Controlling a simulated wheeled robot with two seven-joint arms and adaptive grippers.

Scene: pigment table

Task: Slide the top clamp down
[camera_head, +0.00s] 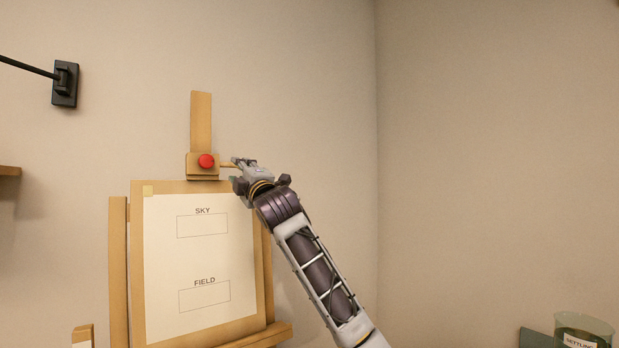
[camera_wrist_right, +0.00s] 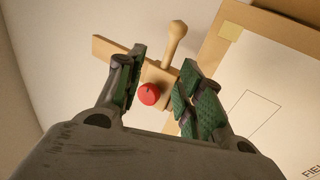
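The top clamp is a wooden block (camera_head: 194,172) with a red knob (camera_head: 206,161) on the upright wooden mast (camera_head: 201,115) of an easel. A short wooden handle (camera_head: 226,165) sticks out from its right side. My right gripper (camera_head: 238,164) is at the handle's end, right of the block. In the right wrist view my right gripper (camera_wrist_right: 164,92) has its fingers apart, with the knob (camera_wrist_right: 149,94) and the handle (camera_wrist_right: 174,45) showing between and beyond them. I cannot tell whether a finger touches the handle. My left gripper is not in view.
Below the clamp, a board with a sheet (camera_head: 200,260) marked SKY and FIELD stands on the easel ledge (camera_head: 262,336). A black wall fixture (camera_head: 65,84) is at upper left. A glass jar (camera_head: 582,328) is at lower right. The right wall side is clear.

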